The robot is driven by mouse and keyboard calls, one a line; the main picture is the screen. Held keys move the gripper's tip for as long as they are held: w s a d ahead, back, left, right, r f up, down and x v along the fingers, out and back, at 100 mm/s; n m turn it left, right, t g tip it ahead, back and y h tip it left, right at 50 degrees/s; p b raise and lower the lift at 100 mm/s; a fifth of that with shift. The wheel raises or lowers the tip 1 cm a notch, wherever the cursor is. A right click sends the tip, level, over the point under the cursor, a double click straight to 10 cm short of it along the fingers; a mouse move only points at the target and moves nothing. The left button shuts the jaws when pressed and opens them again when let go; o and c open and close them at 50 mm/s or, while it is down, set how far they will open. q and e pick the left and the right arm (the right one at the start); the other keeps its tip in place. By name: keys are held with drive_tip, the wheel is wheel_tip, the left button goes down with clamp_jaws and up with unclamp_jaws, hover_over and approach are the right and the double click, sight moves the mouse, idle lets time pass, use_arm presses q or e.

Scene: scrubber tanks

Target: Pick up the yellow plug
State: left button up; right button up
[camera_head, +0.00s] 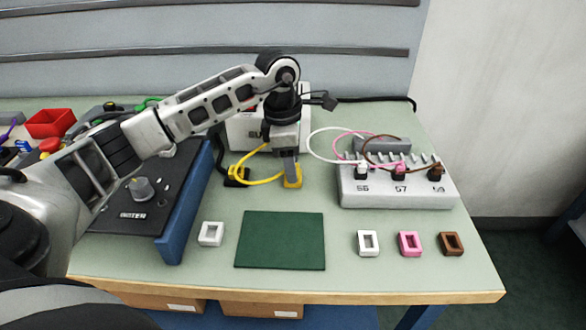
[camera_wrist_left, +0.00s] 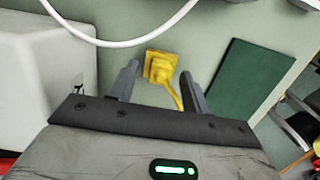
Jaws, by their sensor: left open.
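The yellow plug (camera_head: 293,182) stands on the table behind the green mat, with its yellow cable curving off to the left. In the left wrist view the yellow plug (camera_wrist_left: 160,66) lies between and a little beyond the fingertips, its cable running down between the fingers. My left gripper (camera_head: 291,166) points down right above the plug and partly covers it in the head view. In the left wrist view my left gripper (camera_wrist_left: 158,74) is open, with a finger on each side of the plug and gaps visible. My right gripper is not in view.
A white terminal block (camera_head: 400,198) with white, pink and brown plugs stands at the right. A green mat (camera_head: 280,240) and several small coloured frames lie in front. A dark panel device (camera_head: 125,217) is at the left. A white box (camera_head: 240,130) stands behind.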

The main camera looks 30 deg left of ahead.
use_arm(q)
drive_tip(key=shift+f, duration=0.45)
drive_tip(key=shift+c, duration=0.3)
clamp_jaws()
drive_tip(key=shift+r, duration=0.1)
drive_tip(key=shift+w+r, duration=0.1)
drive_tip(key=shift+r, duration=0.5)
drive_tip(key=s+a+r+b, duration=0.2)
drive_tip(key=s+r+b, duration=0.1)
drive_tip(key=s+r, duration=0.8)
drive_tip(key=s, duration=0.3)
drive_tip(key=shift+a+r, duration=0.15)
drive_tip(key=shift+r, duration=0.2)
